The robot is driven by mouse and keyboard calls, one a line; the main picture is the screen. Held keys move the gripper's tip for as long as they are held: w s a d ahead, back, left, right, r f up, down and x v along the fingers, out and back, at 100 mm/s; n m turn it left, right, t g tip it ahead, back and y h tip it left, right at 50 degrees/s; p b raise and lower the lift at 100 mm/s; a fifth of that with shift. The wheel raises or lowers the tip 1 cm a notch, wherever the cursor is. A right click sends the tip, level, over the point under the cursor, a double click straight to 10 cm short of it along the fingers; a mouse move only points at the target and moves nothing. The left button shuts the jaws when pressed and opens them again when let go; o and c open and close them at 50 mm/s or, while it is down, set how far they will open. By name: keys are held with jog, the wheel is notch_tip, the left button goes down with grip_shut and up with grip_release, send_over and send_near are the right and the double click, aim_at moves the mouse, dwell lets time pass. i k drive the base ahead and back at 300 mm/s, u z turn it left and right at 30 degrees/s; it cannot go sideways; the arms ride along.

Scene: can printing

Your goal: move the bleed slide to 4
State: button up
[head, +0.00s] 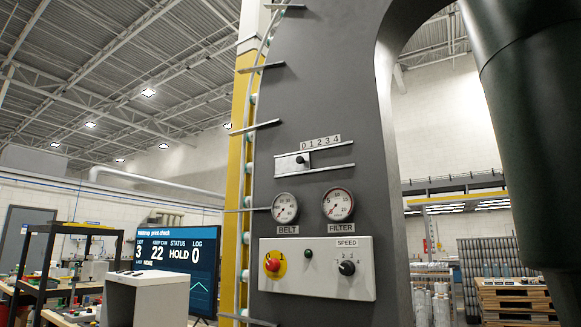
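The bleed slide (292,162) is a pale plate with a small dark knob, set between two thin horizontal rails on a dark grey upright panel. Above it is a number strip (320,142) reading 0 to 4. The slide sits at the left end of the rails, with its knob close to the 0 end. The rails to its right are bare. My gripper is not in view, and nothing touches the slide.
Below are the belt gauge (285,207), the filter gauge (338,204) and a white control box (317,268) with a red knob and a speed dial. Thin rods (255,127) stick out at the panel's left edge. A blue screen (177,262) stands lower left.

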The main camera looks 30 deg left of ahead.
aim_at(300, 162)
jog(key=u, duration=0.55)
jog(key=i, duration=0.6)
jog(key=u, duration=0.7)
jog(key=i, duration=0.8)
jog(key=z, duration=0.15)
